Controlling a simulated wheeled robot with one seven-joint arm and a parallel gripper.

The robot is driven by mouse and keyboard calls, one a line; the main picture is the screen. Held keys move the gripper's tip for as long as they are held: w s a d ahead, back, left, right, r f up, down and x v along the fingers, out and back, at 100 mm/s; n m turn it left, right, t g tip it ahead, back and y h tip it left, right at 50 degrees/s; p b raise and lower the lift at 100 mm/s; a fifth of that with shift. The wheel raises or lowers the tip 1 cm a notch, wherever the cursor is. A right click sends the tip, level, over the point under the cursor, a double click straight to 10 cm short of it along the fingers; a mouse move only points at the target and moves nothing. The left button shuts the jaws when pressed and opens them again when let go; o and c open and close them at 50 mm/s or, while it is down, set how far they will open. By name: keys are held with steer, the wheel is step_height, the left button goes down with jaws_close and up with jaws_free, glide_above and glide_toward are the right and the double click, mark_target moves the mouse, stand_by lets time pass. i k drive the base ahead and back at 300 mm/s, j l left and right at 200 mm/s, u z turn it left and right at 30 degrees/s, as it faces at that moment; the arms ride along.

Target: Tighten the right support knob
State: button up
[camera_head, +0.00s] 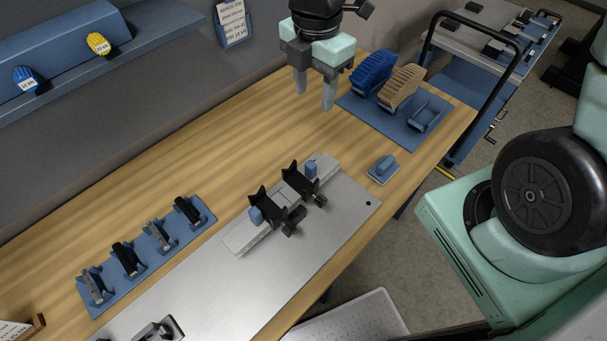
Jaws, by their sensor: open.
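The right support (298,178) is a black V-shaped piece on a light grey rail (240,241). A small blue cylindrical knob (311,169) stands at its right side, and a dark knob-like part (319,200) juts out at its front. I cannot tell which of these is the support knob. The left support (262,200) is similar, with its own blue knob (255,215) and dark front part (291,220). My gripper (314,97) is open and empty, fingers pointing down, behind and above the right support, apart from it.
A blue tray (350,106) with blue and tan brush-like pieces lies right of my gripper. A small blue block (383,168) sits near the table's right edge. A blue rack (199,229) of clamp-like parts lies at left.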

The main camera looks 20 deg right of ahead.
mark_target(320, 201)
steer(key=k+j+z, duration=0.25)
steer(key=k+j, duration=0.15)
steer(key=k+j+z, duration=0.2)
steer(key=k, duration=0.3)
steer(key=j, duration=0.1)
